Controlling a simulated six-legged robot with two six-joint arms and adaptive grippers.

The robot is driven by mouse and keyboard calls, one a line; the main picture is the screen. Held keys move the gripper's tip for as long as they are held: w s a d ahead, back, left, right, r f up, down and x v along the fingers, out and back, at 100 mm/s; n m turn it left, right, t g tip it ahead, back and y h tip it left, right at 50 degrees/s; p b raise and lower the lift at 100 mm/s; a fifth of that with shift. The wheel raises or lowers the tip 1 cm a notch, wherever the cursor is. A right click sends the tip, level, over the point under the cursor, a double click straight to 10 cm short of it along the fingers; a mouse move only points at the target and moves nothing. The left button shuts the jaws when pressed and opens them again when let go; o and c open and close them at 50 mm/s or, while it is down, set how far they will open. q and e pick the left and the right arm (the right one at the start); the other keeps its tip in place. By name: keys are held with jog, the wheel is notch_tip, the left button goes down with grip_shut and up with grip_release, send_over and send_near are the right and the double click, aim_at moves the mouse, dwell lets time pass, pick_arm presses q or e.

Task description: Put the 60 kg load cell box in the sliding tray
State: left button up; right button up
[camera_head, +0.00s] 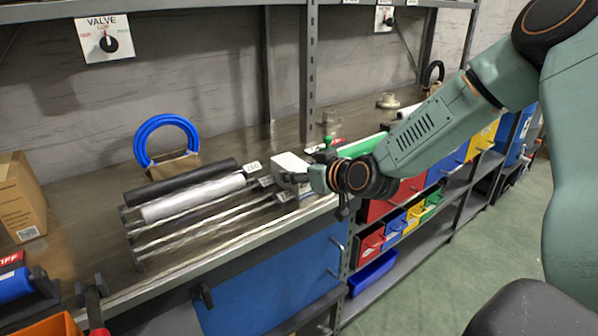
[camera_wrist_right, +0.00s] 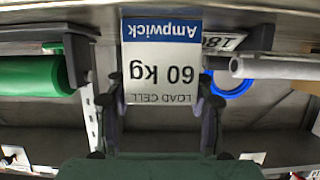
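The 60 kg load cell box (camera_wrist_right: 162,72) is white with a blue "Ampwick" band, and its label reads upside down in the right wrist view. It also shows in the head view as a small white box (camera_head: 290,166) at the bench's front edge, beside the rod rack. My right gripper (camera_wrist_right: 161,112) has a finger against each side of the box and looks shut on it. In the head view the right gripper (camera_head: 316,177) is just right of the box, with its fingers partly hidden. My left gripper is not in view. I cannot tell which part is the sliding tray.
A rack (camera_head: 190,222) with rods, a black roll (camera_head: 182,183) and a white roll (camera_head: 193,198) lies left of the box. A green roll (camera_head: 360,146) lies to its right. A blue ring (camera_head: 166,126) and a carton (camera_head: 20,196) stand on the bench. A blue panel (camera_head: 270,285) is below.

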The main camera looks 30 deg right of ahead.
jog(key=shift+o, duration=0.7)
jog(key=shift+s+d, duration=0.1)
jog(key=shift+d, duration=0.05)
jog(key=shift+o, duration=1.4)
jog(key=shift+a+r, duration=0.15)
jog(key=shift+a, duration=0.3)
jog(key=shift+d, duration=0.3)
jog(key=p+v, duration=0.4)
jog(key=shift+s+r, duration=0.15)
jog(key=shift+r, duration=0.15)
jog(key=shift+s+r+p, duration=0.3)
jog(key=shift+s+p, duration=0.35)
jog(key=shift+p, duration=0.25)
jog(key=shift+s+r+p, duration=0.2)
jog(key=shift+s+p, duration=0.3)
jog(key=shift+p, duration=0.3)
jog(key=shift+p+v, duration=2.5)
jog(key=shift+p, duration=1.25)
jog(key=shift+f, duration=0.2)
